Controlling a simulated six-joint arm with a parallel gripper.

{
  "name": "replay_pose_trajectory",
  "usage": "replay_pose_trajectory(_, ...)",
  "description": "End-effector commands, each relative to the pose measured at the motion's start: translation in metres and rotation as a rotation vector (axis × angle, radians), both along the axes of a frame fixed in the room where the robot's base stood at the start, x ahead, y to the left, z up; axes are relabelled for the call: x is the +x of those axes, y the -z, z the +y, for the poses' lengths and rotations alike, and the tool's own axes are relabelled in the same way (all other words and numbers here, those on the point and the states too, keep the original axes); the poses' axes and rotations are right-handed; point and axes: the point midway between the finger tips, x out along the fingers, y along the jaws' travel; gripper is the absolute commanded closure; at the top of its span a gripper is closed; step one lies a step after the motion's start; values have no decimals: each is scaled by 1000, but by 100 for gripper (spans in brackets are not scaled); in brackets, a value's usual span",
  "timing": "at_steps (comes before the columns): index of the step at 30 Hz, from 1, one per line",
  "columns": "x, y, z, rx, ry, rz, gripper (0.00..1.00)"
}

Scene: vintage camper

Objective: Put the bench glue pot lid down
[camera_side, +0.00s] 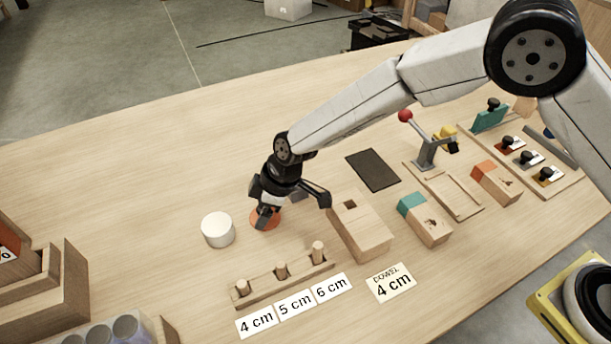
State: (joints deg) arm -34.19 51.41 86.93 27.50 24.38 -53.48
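The orange disc (274,223), which looks like the glue pot lid, appears to lie flat on the bench under one side of my gripper. My gripper (294,209) is low over the bench with its dark fingers spread apart. The left finger covers the middle of the disc, so any knob is hidden, and I cannot tell whether they touch. The right finger is apart from the disc, near the wooden block with a hole. A white round pot (218,231) stands upright just left of the disc, with a gap between them.
A wooden block with a square hole (362,232) stands close right of my gripper. A dowel rack (284,279) with several pegs and size cards is in front. A dark mat (373,170) and a red-knobbed lever fixture (427,150) lie further right. The bench's left back is clear.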

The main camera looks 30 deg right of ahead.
Motion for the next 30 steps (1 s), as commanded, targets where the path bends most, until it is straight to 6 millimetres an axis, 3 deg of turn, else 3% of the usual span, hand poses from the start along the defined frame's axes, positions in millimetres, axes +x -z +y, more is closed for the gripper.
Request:
replay_pose_trajectory(14,-1,-7,-2,-1,-1,-1,23)
replay_pose_trajectory(30,-11,-63,-22,1,0,-2,23)
